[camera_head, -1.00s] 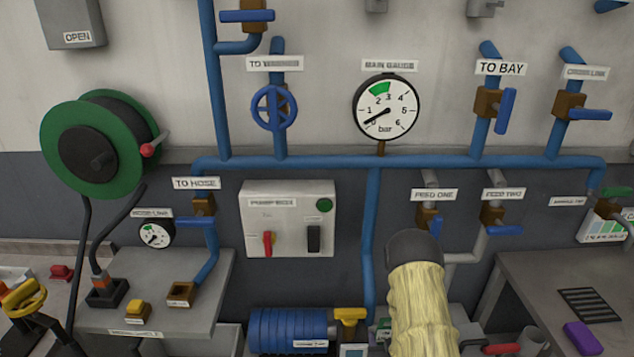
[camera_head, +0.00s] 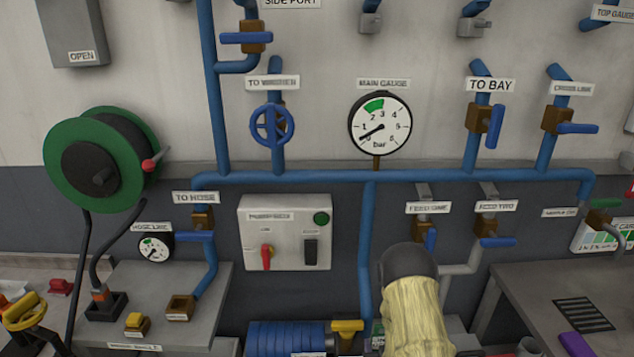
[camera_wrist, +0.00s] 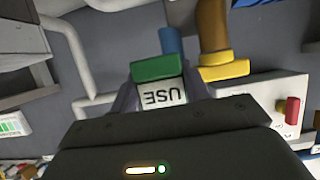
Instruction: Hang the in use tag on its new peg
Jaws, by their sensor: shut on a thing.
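My gripper (camera_wrist: 160,88) is shut on the in use tag (camera_wrist: 162,94), a white plate with a green band. The tag shows upside down in the wrist view, with "USE" readable and the rest hidden by the gripper. In the head view my forearm hides the gripper, and I cannot pick out the tag for sure. Grey wall fittings stand at the top of the head view, one at the centre (camera_head: 370,22) and one to its right (camera_head: 472,27). I cannot tell which, if any, is the new peg.
A yellow-handled valve (camera_wrist: 224,70) and a blue pipe (camera_wrist: 172,42) are close to the tag in the wrist view. The pump box (camera_head: 285,232) is left of my arm. A grey bench (camera_head: 535,285) stands at the right, a hose reel (camera_head: 75,165) at the left.

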